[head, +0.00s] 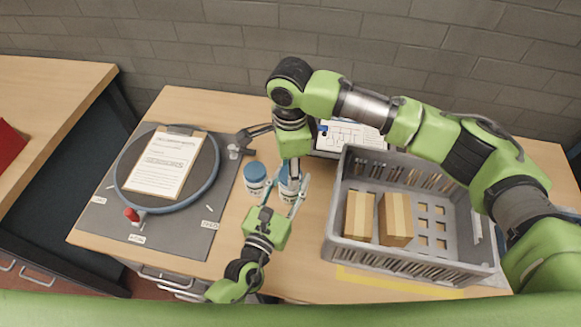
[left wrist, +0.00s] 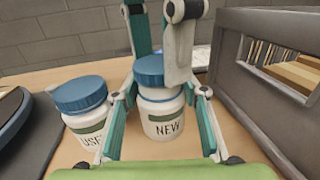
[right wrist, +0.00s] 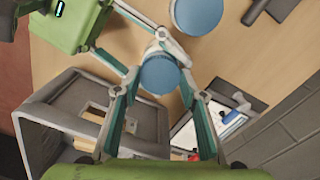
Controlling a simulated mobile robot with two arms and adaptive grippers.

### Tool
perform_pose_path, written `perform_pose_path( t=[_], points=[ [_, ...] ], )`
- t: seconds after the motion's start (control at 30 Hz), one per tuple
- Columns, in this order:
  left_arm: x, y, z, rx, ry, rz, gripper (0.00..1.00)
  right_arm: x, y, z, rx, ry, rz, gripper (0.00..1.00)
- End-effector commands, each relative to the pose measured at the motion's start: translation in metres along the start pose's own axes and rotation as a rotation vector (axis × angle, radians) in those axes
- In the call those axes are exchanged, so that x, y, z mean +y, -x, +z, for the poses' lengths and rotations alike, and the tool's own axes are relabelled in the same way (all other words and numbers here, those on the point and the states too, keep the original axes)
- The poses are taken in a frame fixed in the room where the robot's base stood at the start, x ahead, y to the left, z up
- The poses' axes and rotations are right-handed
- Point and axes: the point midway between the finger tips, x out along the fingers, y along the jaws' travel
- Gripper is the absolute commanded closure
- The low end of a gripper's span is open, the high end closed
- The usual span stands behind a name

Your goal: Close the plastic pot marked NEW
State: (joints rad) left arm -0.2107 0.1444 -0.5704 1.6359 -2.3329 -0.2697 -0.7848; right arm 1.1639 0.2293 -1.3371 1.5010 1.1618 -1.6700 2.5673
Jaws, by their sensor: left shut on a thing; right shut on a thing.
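The white plastic pot marked NEW (left wrist: 165,128) stands upright on the table in the left wrist view, with a blue lid (left wrist: 149,70) at its mouth. I cannot tell whether the lid is fully seated. My left gripper (head: 283,203) is shut on the pot's body, one finger on each side. My right gripper (head: 293,172) comes from behind and above and is shut on the lid, which shows from above in the right wrist view (right wrist: 159,74). In the head view the grippers partly hide the pot (head: 289,186).
A second blue-lidded pot (left wrist: 88,118), its label partly hidden, stands close on the left. A grey crate (head: 345,252) with cardboard boxes is on the right. A round plate with a clipboard (head: 165,165) lies on the left mat.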

Motion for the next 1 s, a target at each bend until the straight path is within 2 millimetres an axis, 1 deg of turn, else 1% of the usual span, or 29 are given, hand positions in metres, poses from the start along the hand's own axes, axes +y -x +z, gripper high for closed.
perform_pose_path(
  t=[0.73, 1.0],
  points=[
    [-0.001, 0.000, 0.001, -0.002, -0.001, -0.001, 0.99, 0.001, -0.017, 0.000, 0.001, 0.000, 0.003, 0.71],
    [-0.002, 0.000, 0.002, -0.004, -0.001, -0.002, 0.99, 0.002, -0.021, -0.002, 0.004, 0.000, 0.006, 0.70]
  ],
)
